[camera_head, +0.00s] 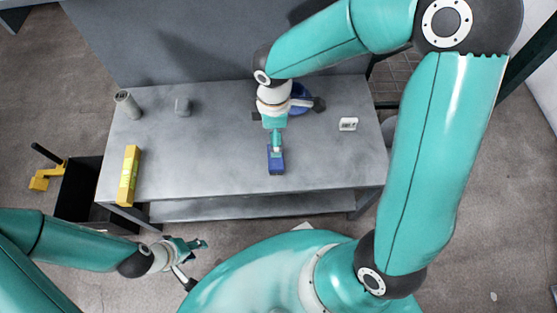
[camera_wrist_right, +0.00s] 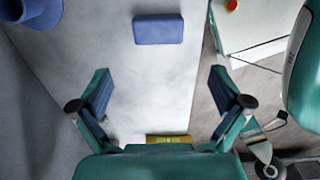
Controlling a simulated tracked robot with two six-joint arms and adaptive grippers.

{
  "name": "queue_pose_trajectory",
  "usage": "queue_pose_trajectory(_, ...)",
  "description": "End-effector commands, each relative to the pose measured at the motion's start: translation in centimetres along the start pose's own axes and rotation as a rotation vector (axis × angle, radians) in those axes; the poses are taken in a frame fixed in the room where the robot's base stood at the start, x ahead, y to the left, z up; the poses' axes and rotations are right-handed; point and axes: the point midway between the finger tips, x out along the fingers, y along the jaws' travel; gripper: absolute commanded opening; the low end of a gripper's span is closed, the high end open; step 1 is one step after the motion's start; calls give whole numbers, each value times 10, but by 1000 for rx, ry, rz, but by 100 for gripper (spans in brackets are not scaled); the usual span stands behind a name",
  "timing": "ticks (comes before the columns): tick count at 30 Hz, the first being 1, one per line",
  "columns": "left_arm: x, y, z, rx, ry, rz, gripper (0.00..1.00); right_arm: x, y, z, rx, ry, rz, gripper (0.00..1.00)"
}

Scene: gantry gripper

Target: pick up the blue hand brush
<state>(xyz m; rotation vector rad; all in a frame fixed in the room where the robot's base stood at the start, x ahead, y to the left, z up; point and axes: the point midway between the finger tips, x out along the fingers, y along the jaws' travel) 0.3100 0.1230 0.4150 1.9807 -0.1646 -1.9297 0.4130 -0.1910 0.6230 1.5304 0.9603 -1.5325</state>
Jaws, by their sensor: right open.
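The blue hand brush appears as a small blue block (camera_head: 276,162) near the front edge of the grey table, right of its middle; no bristles can be made out. In the right wrist view the blue brush (camera_wrist_right: 158,29) lies flat, beyond the fingertips and within their spread. My right gripper (camera_head: 276,146) is above the table at the brush and partly overlaps it in the head view. In the wrist view the right gripper (camera_wrist_right: 160,72) is open with nothing between its fingers. My left gripper (camera_head: 198,262) is open and empty, off the table's front edge.
A grey can (camera_head: 127,104) and a small grey block (camera_head: 182,107) stand at the back left. A white device (camera_head: 348,124) is at the right. A blue round object (camera_head: 301,92) is partly hidden behind my right gripper.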

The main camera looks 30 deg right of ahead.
Motion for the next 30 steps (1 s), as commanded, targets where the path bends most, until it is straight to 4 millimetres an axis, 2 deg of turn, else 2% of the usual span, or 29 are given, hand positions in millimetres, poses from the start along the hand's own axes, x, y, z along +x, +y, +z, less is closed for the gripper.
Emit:
queue_pose_trajectory(1,8,-3,0,0,0,0,40,17,-1,1,0,-3,-4,100)
queue_pose_trajectory(3,13,-5,0,0,0,0,40,33,-1,0,0,-2,-5,100)
queue_pose_trajectory(9,24,-9,0,0,0,0,40,68,-1,0,2,-1,-4,100)
queue_pose_trajectory(17,28,-10,0,0,0,0,40,83,0,0,3,1,-2,100)
queue_pose_trajectory(27,49,-18,0,0,0,0,40,127,0,2,2,1,-3,100)
queue_pose_trajectory(30,51,-18,0,0,0,0,40,132,0,2,2,1,-2,100)
